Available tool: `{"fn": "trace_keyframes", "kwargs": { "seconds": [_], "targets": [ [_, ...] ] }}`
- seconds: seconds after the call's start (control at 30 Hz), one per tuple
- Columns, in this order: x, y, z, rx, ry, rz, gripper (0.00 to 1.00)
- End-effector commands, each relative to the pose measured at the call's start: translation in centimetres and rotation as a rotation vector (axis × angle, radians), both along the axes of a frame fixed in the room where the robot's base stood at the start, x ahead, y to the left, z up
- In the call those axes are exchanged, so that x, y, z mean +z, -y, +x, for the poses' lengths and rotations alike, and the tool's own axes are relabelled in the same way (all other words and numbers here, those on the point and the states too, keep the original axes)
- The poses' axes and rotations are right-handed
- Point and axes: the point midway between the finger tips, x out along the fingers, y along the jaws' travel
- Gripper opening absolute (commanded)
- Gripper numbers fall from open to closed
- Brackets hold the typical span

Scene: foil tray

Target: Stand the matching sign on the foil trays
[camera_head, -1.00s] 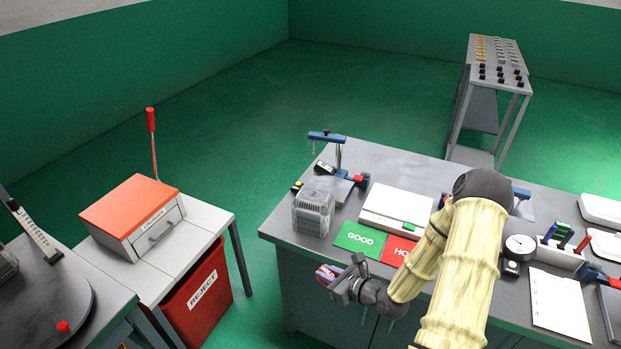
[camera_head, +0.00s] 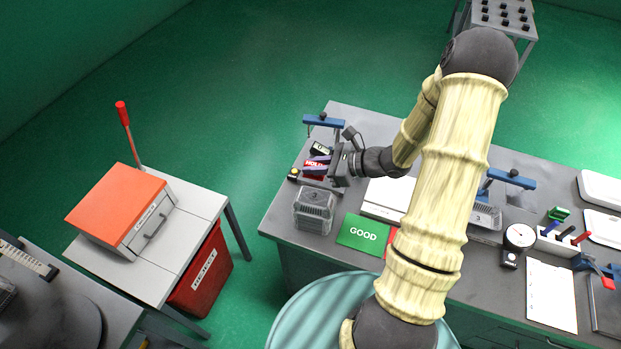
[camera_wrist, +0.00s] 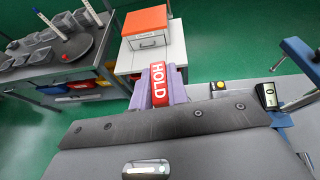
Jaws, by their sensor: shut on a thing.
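My gripper (camera_head: 324,166) is shut on a red sign lettered HOLD (camera_head: 312,172), held above the table's left end. In the wrist view the HOLD sign (camera_wrist: 158,80) stands between the purple fingers. A stack of grey foil trays (camera_head: 315,210) sits on the table's left part, nearer the front than the sign. Another tray (camera_head: 487,216), marked 3, sits by the right blue clamp. I cannot tell the sign's exact height above the table.
A blue clamp fixture (camera_head: 323,121) stands behind the sign. A green GOOD mat (camera_head: 363,233) and a white device (camera_head: 384,197) lie right of the stack. A dial gauge (camera_head: 519,236) stands further right. An orange-topped box (camera_head: 118,205) is on the left cart.

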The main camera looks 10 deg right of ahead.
Motion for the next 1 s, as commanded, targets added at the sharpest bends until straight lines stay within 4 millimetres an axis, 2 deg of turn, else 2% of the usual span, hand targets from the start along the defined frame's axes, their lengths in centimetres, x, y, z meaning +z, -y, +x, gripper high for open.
{"fn": "trace_keyframes", "kwargs": {
  "seconds": [0.43, 0.8, 1.0],
  "targets": [
    [-0.2, 0.0, 0.0, 0.002, -0.001, 0.002, 0.0],
    [-4.8, 0.0, -0.1, 0.003, -0.002, 0.003, 0.0],
    [-5.7, 0.0, 0.0, 0.003, 0.001, 0.0, 0.0]
  ]
}}
